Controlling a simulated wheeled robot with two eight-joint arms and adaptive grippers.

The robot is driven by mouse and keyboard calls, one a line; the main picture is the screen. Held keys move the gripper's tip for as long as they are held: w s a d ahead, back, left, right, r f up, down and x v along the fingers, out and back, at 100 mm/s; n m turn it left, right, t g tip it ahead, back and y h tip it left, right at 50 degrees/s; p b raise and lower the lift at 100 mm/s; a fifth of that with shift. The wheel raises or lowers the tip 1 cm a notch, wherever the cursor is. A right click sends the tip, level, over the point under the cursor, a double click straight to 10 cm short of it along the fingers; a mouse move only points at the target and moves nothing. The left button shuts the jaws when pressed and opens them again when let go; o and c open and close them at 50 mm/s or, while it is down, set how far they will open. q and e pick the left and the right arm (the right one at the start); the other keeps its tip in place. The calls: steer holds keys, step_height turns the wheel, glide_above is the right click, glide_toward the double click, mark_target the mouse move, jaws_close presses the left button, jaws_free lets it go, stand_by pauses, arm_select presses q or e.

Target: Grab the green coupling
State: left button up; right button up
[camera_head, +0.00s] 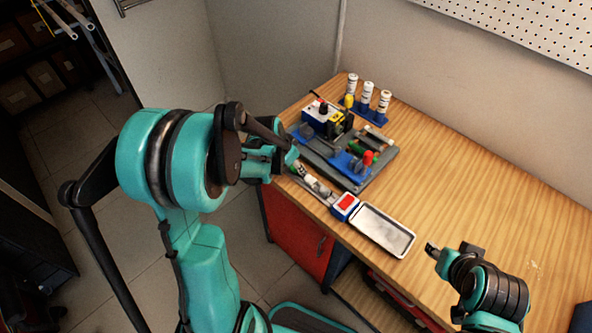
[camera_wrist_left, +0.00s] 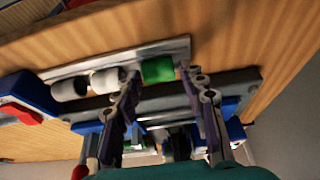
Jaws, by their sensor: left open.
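The green coupling (camera_wrist_left: 158,69) shows in the left wrist view, lying at the end of a row on a narrow metal tray (camera_wrist_left: 175,49).
A grey fixture board (camera_head: 378,173) with blue holders and a red part lies behind the tray. White bottles (camera_head: 366,97) stand at the back. A blue-and-red box (camera_head: 345,205) and a shallow metal tray (camera_head: 399,223) lie to the right.

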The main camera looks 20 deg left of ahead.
arm_select(q)
steer(key=c, duration=0.5)
steer(key=shift+r, duration=0.15)
